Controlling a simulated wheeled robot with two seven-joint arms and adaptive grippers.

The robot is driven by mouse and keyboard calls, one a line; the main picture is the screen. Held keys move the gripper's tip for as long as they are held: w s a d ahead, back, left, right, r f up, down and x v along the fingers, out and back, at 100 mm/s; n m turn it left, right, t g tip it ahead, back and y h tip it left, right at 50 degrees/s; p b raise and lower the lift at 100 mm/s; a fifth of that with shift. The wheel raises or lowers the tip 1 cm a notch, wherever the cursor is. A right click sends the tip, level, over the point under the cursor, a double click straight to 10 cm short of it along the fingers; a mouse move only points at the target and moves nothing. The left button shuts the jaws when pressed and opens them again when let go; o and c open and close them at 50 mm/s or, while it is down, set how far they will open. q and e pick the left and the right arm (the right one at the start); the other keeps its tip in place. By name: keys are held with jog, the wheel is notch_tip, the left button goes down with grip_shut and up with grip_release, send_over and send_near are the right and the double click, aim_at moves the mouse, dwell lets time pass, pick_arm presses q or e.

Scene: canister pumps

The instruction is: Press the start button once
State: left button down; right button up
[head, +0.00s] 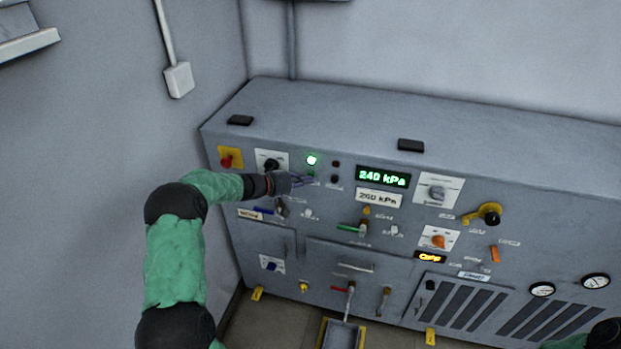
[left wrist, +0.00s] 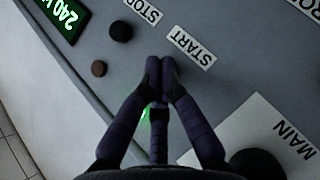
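My left gripper (head: 303,181) reaches in from the left to the grey panel, with its fingertips at the button group below the lit green lamp (head: 312,160). In the left wrist view the fingertips (left wrist: 160,68) are together and hold nothing. They are right by the START label (left wrist: 191,47) and cover the spot beside it, so the start button is hidden there. I cannot tell whether the tips touch it. The black stop button (left wrist: 120,30) stands clear by the STOP label (left wrist: 143,10). My right gripper is not in view.
The pressure display (head: 383,177) reads 240 kPa, above a 260 kPa plate (head: 379,198). A red button on yellow (head: 229,158) and a black MAIN knob (head: 271,163) are near my left wrist. Several valves and handles protrude lower down.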

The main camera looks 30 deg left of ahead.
pick_arm(q)
jog(key=shift+s+d+b, duration=0.2)
jog(key=shift+s+b, duration=0.25)
jog(key=shift+s, duration=0.25)
jog(key=shift+s+d+b, duration=0.2)
jog(key=shift+s+b, duration=0.35)
jog(key=shift+s, duration=0.25)
jog(key=shift+s+d+b, duration=0.2)
jog(key=shift+s+b, duration=0.35)
jog(key=shift+s, duration=0.25)
jog(key=shift+s+d+b, duration=0.2)
jog(key=shift+s+b, duration=0.35)
jog(key=shift+s, duration=0.25)
